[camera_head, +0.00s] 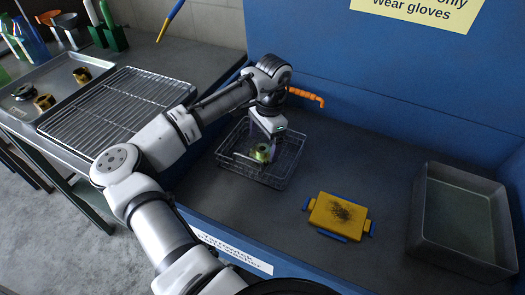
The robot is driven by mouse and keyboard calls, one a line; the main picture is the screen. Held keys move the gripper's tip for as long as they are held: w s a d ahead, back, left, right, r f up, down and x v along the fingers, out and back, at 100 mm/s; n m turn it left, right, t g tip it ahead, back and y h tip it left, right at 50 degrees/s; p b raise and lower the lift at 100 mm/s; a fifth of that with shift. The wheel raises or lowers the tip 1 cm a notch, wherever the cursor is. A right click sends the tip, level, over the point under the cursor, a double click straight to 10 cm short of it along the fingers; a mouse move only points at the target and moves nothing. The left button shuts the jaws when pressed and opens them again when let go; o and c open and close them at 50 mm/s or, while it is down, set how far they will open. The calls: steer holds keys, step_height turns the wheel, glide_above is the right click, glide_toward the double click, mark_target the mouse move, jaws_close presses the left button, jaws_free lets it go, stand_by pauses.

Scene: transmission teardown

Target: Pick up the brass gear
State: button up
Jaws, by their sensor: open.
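My gripper (257,148) is over the wire basket (283,170), with its fingers reaching down inside it. A yellow-green, brass-looking gear (262,153) is in the basket, right at the fingertips. The jaws are open, and I cannot tell whether they touch the gear. The gripper and the basket wires hide part of it. Other brass-coloured parts lie in the metal tray (62,66) at the far left: one at the tray's right (82,75) and one near its front (43,102). A darker round part (23,92) lies beside them.
The basket's wire walls surround the gripper. An orange spout (307,96) sticks out behind it. A yellow block with blue tabs (339,212) and a grey bin (463,220) stand to the right. A wire rack (118,108) lies on the left table.

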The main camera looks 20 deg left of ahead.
steer(key=shift+s+f, duration=0.1)
steer(key=shift+f, duration=1.15)
steer(key=c, duration=1.6)
steer(key=shift+o, duration=0.2)
steer(key=shift+r, duration=0.1)
steer(key=shift+r, duration=0.1)
